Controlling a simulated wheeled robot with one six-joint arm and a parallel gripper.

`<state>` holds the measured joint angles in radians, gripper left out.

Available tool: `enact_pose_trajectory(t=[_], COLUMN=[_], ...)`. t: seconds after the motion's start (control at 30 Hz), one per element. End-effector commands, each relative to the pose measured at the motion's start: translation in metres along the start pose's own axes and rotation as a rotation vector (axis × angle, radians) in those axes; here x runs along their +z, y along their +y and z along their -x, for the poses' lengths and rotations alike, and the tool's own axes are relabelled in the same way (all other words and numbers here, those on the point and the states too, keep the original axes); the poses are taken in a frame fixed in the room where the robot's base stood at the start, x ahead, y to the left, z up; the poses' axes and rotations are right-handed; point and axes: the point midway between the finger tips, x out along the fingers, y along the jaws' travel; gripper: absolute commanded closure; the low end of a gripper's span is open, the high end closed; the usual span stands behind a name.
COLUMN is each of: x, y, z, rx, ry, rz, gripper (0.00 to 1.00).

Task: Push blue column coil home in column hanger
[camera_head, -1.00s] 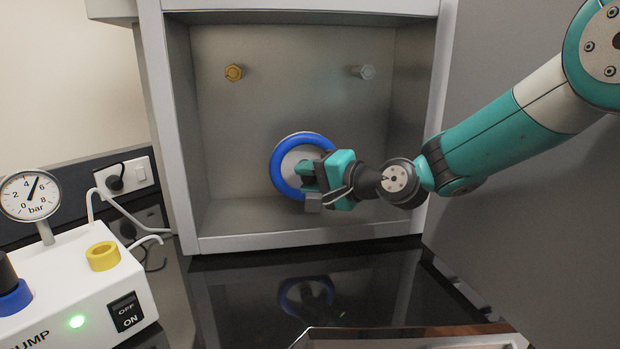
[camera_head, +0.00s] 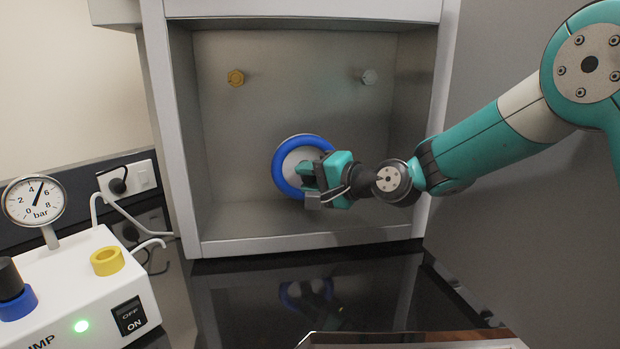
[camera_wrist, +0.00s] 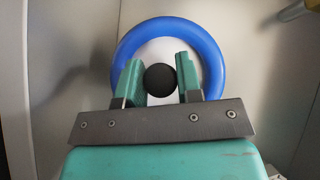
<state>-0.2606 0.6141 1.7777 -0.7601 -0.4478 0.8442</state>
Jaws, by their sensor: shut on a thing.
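The blue column coil (camera_head: 282,181) is a thick blue ring around a pale disc. It is inside the open cabinet, close to the back wall, low and near the middle. It also shows in the wrist view (camera_wrist: 212,50). My gripper (camera_head: 312,176) is in front of the disc, with its fingers inside the ring's outline. In the wrist view my fingers (camera_wrist: 160,80) are shut on a round black knob (camera_wrist: 160,78) at the disc's centre. The column hanger is hidden behind the coil and my gripper, so I cannot tell how deep the coil sits.
A gold hex fitting (camera_head: 236,77) and a grey one (camera_head: 369,77) stick out of the upper back wall. The cabinet's frame (camera_head: 300,243) surrounds the opening. A white pump (camera_head: 85,285) with a gauge (camera_head: 35,201) stands at left.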

Motion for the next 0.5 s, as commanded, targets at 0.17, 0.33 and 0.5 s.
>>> enact_pose_trajectory(t=[0.17,0.33,0.5], x=[-0.0038,-0.0069,-0.0101], y=[-0.0008,-0.0012,-0.0017], z=[-0.0033,-0.0062,-0.0089], rx=[-0.001,-0.001,0.000], ry=[0.001,0.001,0.001], rz=[0.000,0.000,0.000], gripper=[0.97,0.97,0.97])
